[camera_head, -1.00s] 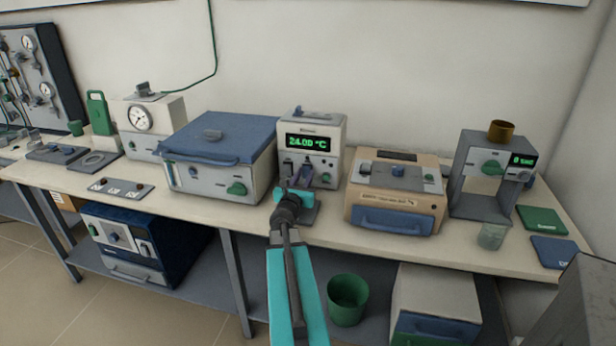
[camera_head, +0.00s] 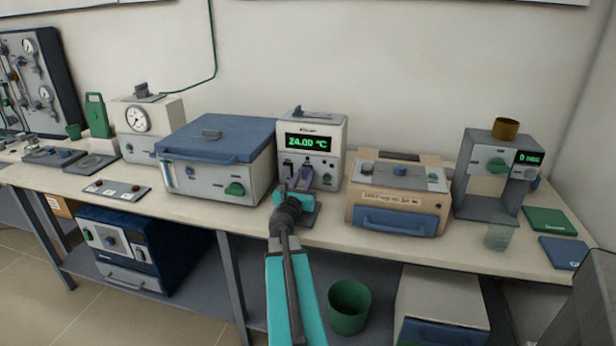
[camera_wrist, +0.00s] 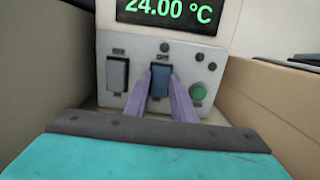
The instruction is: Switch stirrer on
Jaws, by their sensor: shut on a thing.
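A pale control unit (camera_head: 325,140) with a green 24.00 °C display (camera_head: 307,142) stands at the middle of the bench. The wrist view shows its lower panel, with a grey rocker switch (camera_wrist: 117,74) on the left, a blue switch (camera_wrist: 160,80) in the middle and a round green button (camera_wrist: 198,92) on the right. The small labels are too blurred to read, so I cannot tell which one is marked for the stirrer. My gripper (camera_wrist: 161,88) has its purple fingers on either side of the blue switch, shut on it. In the head view my gripper (camera_head: 305,178) reaches the unit's front.
A blue-lidded box (camera_head: 215,150) stands close on the left. A beige box with a blue handle (camera_head: 398,195) stands on the right. A grey stand with a green knob (camera_head: 496,170) and a beaker (camera_head: 497,237) are farther right. A green bin (camera_head: 349,305) is below.

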